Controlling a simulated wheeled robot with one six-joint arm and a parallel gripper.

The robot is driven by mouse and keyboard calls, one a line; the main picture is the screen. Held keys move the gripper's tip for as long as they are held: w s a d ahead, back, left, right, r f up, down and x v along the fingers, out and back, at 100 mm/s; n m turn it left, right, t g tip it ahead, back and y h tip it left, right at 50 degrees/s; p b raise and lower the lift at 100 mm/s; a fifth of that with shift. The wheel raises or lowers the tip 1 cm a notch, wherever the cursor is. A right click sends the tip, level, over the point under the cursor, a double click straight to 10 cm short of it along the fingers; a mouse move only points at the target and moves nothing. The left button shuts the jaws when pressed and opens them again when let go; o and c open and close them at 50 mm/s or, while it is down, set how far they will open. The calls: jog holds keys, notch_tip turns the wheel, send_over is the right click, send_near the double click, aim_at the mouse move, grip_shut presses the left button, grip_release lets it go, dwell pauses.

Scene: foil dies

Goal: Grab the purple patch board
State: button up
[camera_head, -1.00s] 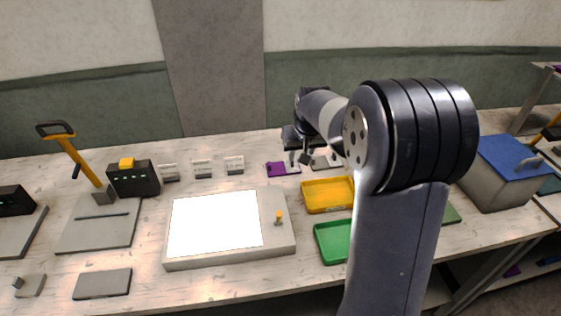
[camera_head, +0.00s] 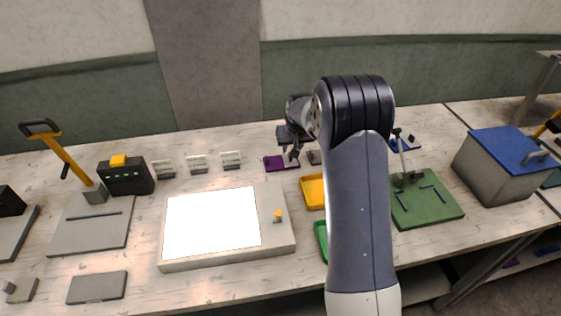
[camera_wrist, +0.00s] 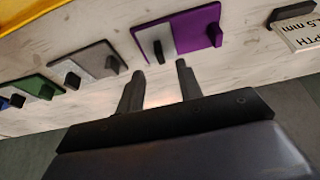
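The purple patch board (camera_head: 273,162) lies on the bench behind the yellow tray in the head view. In the wrist view the purple patch board (camera_wrist: 196,30) shows a pale grey left part and dark upright tabs. My gripper (camera_wrist: 160,69) is open and empty. Its two fingertips point toward the board's lower left edge and appear apart from it. In the head view my gripper (camera_head: 293,156) is small and dark at the board's right end, partly merged with the arm.
In the wrist view a grey board (camera_wrist: 93,65) and a green board (camera_wrist: 38,88) lie left; a labelled block (camera_wrist: 298,36) stands right. My arm partly hides the yellow tray (camera_head: 313,190) and green tray (camera_head: 321,240). A light panel (camera_head: 277,243) lies in front.

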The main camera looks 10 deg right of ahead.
aim_at(282, 159)
jog(key=shift+p+x, duration=0.65)
jog(key=shift+x, duration=1.5)
jog(key=shift+c, duration=0.2)
grip_shut()
